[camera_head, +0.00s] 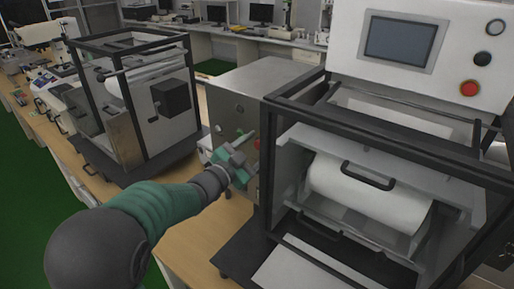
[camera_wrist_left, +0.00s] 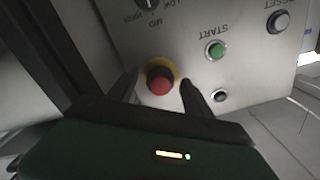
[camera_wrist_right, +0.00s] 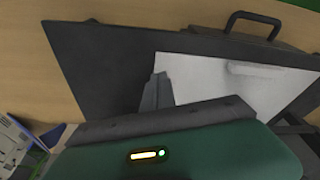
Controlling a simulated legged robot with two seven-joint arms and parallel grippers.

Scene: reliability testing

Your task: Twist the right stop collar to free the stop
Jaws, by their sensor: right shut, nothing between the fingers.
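A red stop button (camera_wrist_left: 160,84) with a yellow and dark collar (camera_wrist_left: 157,66) sits on a metal box panel in the left wrist view. In the head view this red button (camera_head: 257,143) is partly hidden beside my left gripper (camera_head: 242,152). My left gripper (camera_wrist_left: 160,85) is open, with one finger on each side of the red button and visible gaps. Another red button (camera_head: 469,88) is on the white console at the right. My right gripper (camera_wrist_right: 156,90) is shut and empty over a dark plate in the right wrist view; the head view does not show it.
The panel also has a green START button (camera_wrist_left: 216,49), a RESET button (camera_wrist_left: 279,21) and a dial at its edge. A black-framed machine with a white roll (camera_head: 362,190) stands right of the metal box (camera_head: 262,78). Another framed machine (camera_head: 150,100) stands left.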

